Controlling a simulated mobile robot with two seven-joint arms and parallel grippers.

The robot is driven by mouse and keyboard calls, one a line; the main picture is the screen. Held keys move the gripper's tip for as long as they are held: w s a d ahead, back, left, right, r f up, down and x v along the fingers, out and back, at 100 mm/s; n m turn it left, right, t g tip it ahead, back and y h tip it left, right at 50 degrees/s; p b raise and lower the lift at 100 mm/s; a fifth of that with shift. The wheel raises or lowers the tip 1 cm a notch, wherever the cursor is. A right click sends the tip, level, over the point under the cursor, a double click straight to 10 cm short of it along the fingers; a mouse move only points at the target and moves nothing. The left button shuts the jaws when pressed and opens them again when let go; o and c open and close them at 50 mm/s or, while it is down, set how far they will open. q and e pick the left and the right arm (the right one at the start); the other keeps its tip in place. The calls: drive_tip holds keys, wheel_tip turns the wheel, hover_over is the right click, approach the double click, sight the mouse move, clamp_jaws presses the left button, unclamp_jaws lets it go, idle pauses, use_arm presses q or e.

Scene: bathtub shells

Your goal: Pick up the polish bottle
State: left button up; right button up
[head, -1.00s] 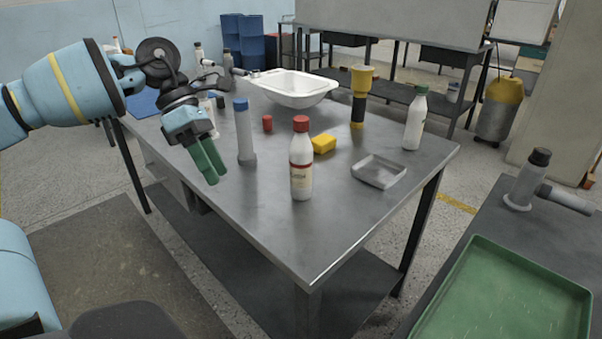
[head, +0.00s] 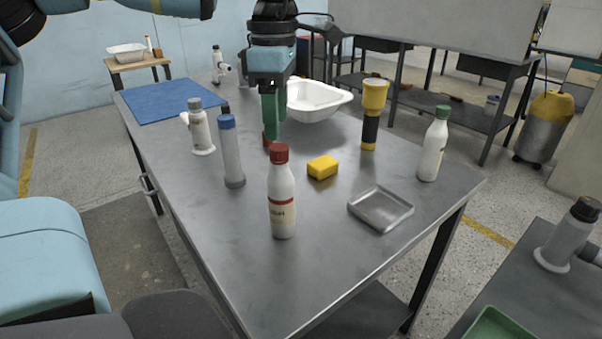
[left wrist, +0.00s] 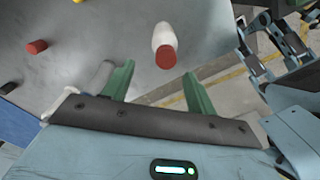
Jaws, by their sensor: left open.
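The polish bottle (head: 283,212) is white with a red cap and a red-banded label. It stands upright near the front middle of the metal table in the head view. In the left wrist view the bottle (left wrist: 163,36) shows beyond the fingers, between their lines, cap toward the camera. My left gripper (head: 273,132) is behind the bottle in the head view, green fingers pointing down, apart from it. In the wrist view the fingers of my left gripper (left wrist: 157,78) are spread with nothing between them. I do not see my right gripper.
A blue-capped tube (head: 231,155) and grey-capped bottle (head: 199,130) stand left of the bottle. A yellow block (head: 322,167), metal tray (head: 405,210), yellow-black flashlight (head: 371,115) and green-capped bottle (head: 433,150) stand right. A white basin (head: 335,103) is behind. The table's front is clear.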

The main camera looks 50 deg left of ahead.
sight(279, 147)
use_arm(q)
drive_tip(key=shift+s, duration=0.25)
wheel_tip(279, 147, down, 2)
drive_tip(key=shift+s+f, duration=0.1)
drive_tip(key=shift+d+f, duration=0.1)
drive_tip(key=shift+f, duration=0.35)
drive_tip(key=f, duration=0.3)
drive_tip(key=shift+d+f+b, duration=0.2)
drive_tip(key=shift+d+b, duration=0.15)
drive_tip(key=shift+b, duration=0.05)
drive_tip(key=shift+f, duration=0.6)
use_arm(e)
drive_tip(key=shift+s+f, duration=0.45)
use_arm(q)
drive_tip(key=shift+c, duration=0.4)
clamp_jaws()
use_arm(e)
drive_tip(key=shift+s, duration=0.4)
